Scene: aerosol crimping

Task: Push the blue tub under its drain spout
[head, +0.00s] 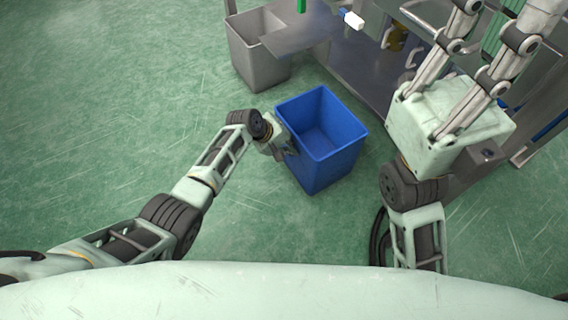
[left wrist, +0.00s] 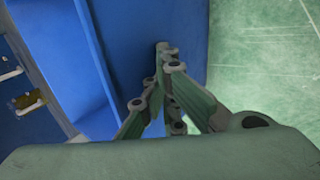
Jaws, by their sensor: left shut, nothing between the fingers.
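The blue tub (head: 334,158) stands upright and empty on the green floor, in front of the metal bench. My left gripper (head: 290,150) is at the tub's left wall, shut with nothing in it. In the left wrist view the tub's blue wall (left wrist: 165,22) fills the upper middle, and the shut fingers (left wrist: 163,50) are right against or very close to it; I cannot tell if they touch. The drain spout is not clearly made out.
A grey bin (head: 258,62) stands on the floor behind the tub, beside the metal bench (head: 350,62). The bench carries a green part and a white piece (head: 352,19). My right arm hangs close to the tub's right. The green floor (head: 110,120) on the left is clear.

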